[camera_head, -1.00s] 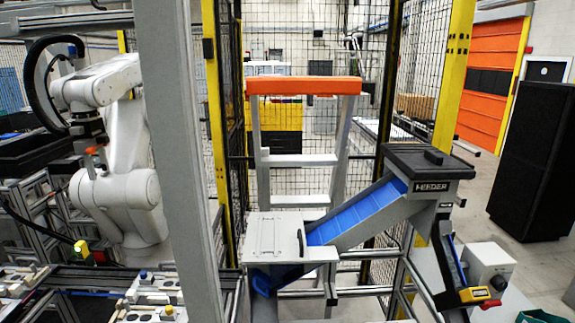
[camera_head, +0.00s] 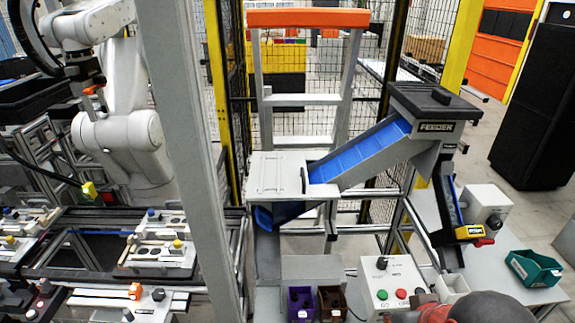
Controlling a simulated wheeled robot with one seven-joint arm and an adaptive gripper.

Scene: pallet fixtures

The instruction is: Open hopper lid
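The feeder (camera_head: 436,127) stands right of centre, with a sloping blue belt (camera_head: 360,150) running down to the left from it. Its top is covered by a flat black lid (camera_head: 425,96) with a small raised black block on it. The lid lies flat and looks closed. At the belt's low end is a light grey box (camera_head: 265,200) with a flat closed top and a dark handle at its right side. The inside of both is hidden. My gripper's fingers do not show; a dark rounded shape and a red part at the bottom edge may belong to my arm.
A control box (camera_head: 395,290) with coloured buttons, a purple bin (camera_head: 300,304), a brown bin (camera_head: 331,303) and a green tray (camera_head: 533,268) are in front. A grey post (camera_head: 185,130) stands at left, before a white robot arm (camera_head: 120,140). A black cabinet (camera_head: 535,120) is at right.

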